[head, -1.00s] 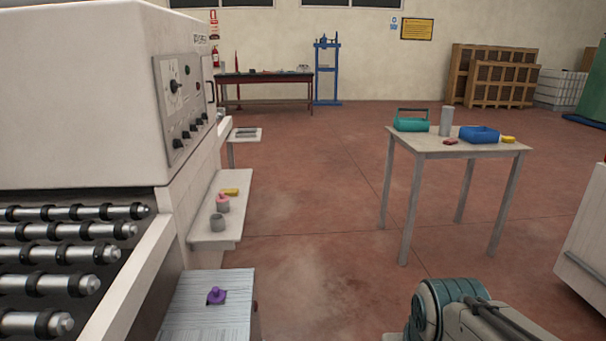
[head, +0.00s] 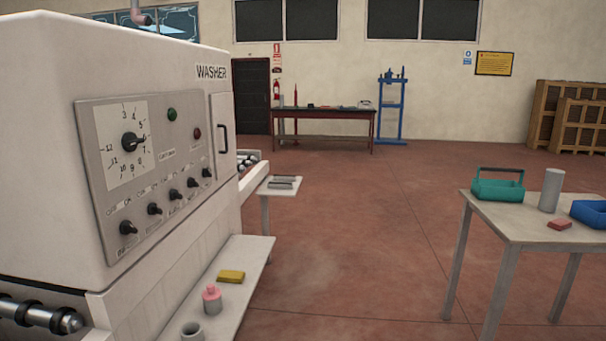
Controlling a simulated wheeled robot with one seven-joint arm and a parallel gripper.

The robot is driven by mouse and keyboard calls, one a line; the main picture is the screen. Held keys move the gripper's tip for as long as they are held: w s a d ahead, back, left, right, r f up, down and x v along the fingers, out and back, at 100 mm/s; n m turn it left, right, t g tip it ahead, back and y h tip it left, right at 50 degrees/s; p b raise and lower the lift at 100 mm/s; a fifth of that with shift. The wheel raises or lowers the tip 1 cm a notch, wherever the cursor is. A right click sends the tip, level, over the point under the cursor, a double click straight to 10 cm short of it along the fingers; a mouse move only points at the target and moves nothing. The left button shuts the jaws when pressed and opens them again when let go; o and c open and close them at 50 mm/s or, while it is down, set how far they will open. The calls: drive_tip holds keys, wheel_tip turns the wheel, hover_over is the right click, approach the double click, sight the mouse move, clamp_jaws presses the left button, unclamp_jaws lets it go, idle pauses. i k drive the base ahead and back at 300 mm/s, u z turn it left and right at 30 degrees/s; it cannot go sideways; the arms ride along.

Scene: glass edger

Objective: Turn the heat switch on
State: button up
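The washer's control panel (head: 152,172) is on the side of the white washer machine (head: 140,75) at the left of the head view. It has a large dial (head: 129,142) with numbers. A slanted row of several black switches runs below it, from a front switch (head: 127,228) to a back switch (head: 207,173). Small labels stand by the switches, but they are too small to tell which one is the heat switch. A green button (head: 172,114) and a red button (head: 197,133) sit on the upper panel. My gripper is not in view.
A white shelf (head: 238,268) under the panel holds a yellow block (head: 231,277), a pink bottle (head: 211,298) and a grey cup (head: 192,331). A table (head: 510,222) with a teal caddy (head: 497,186) stands right. The floor between is clear.

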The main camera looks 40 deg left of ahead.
sight(191, 183)
drive_tip(key=u, duration=0.1)
drive_tip(key=i, duration=1.7)
drive_tip(key=u, duration=1.3)
drive_tip(key=i, duration=0.95)
drive_tip(key=u, duration=1.2)
drive_tip(key=i, duration=0.35)
drive_tip(key=u, duration=0.2)
